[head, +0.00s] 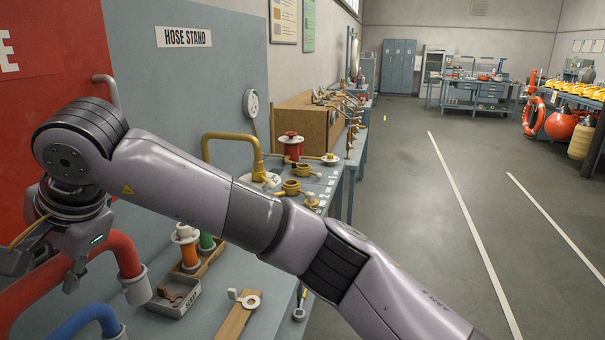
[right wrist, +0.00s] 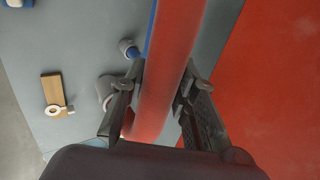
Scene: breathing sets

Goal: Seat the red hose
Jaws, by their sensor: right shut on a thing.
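The red hose (head: 125,254) arches at the left of the head view and ends in a grey cuff (head: 137,288) pointing down by the bench. My right gripper (head: 74,272) is shut on the hose behind that end, with my right arm crossing the view. In the right wrist view the red hose (right wrist: 165,75) runs between the two fingers of the gripper (right wrist: 158,88). Whether the cuff touches the bench cannot be told. The place where the hose seats cannot be made out. My left gripper is not in view.
A blue hose (head: 84,318) lies close in front. A small grey tray (head: 176,298), a wooden board (head: 236,318) with a white ring, and orange and green fittings stand on the bench beside the red hose. A red panel (head: 50,110) rises at the left.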

